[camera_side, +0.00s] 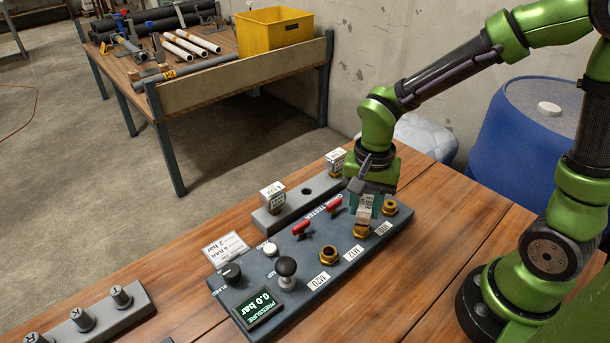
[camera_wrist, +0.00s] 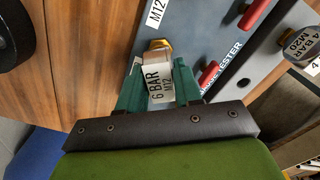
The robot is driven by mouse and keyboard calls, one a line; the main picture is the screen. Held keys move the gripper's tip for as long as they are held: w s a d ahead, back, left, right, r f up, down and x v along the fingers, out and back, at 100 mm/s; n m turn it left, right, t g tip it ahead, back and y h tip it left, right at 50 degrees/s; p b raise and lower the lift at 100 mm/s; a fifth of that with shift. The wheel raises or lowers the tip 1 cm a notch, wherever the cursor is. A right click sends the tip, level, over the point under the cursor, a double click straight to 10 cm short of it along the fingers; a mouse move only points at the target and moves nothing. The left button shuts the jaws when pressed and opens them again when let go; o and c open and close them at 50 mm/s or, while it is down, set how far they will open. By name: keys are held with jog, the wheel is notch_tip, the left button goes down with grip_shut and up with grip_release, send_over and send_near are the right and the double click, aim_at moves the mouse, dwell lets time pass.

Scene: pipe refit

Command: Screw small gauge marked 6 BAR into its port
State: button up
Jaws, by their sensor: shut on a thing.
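The small gauge has a white label reading 6 BAR M12 in the wrist view (camera_wrist: 160,82). In the side view the same gauge (camera_side: 364,213) stands roughly upright over the middle brass port (camera_side: 361,232), beside the M12 label. My gripper (camera_side: 363,207) is shut on the gauge, with a green finger on each side of it in the wrist view (camera_wrist: 160,88). The gauge's lower end meets the brass port (camera_wrist: 160,44) or sits just above it. I cannot tell whether its thread is engaged.
The tester panel (camera_side: 225,297) carries red valve levers (camera_side: 302,226), a black-knobbed pump handle (camera_side: 287,267) and a display (camera_side: 264,307) reading 0.0 bar. Other brass ports, M20 (camera_side: 328,255) and one at right (camera_side: 390,207), are uncovered. A grey rack (camera_side: 290,209) behind holds two gauges.

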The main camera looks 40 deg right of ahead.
jog(key=shift+m, duration=0.3)
jog(key=m, duration=0.6)
jog(key=shift+w, duration=0.1)
jog(key=m, duration=0.6)
grip_shut()
jog(key=o, duration=1.5)
grip_release()
jog(key=shift+r, duration=5)
